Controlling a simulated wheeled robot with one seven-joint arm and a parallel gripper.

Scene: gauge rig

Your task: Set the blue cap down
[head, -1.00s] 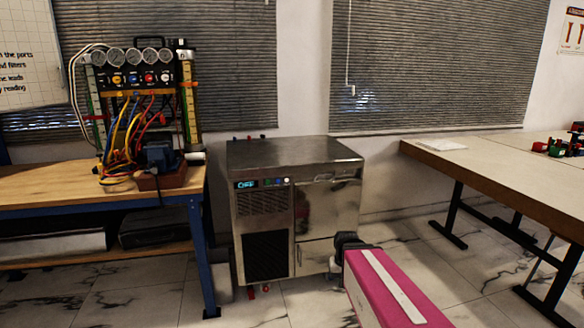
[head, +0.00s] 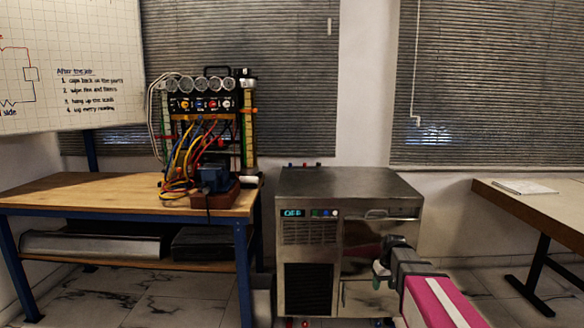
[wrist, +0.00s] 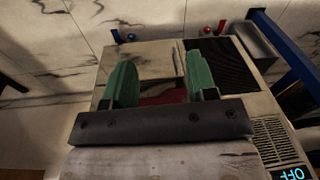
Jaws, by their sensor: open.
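My gripper (head: 381,264) is in front of the steel cabinet (head: 350,186) in the head view. In the wrist view its two green fingers (wrist: 160,72) are spread apart, with nothing held between them. A dark red patch shows between them on the cabinet's door, seemingly a reflection. Small blue round pieces (wrist: 131,37) sit by the cabinet's lower edge in the wrist view, well beyond the fingertips. I cannot tell whether one of these is the blue cap. No other blue cap can be made out for certain.
A wooden bench (head: 100,190) on the left carries a gauge rig (head: 205,105) with coloured hoses. Small red pieces (wrist: 222,24) are at the cabinet's lower edge. A pale table (head: 545,205) stands at the right. The cabinet's top is largely clear.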

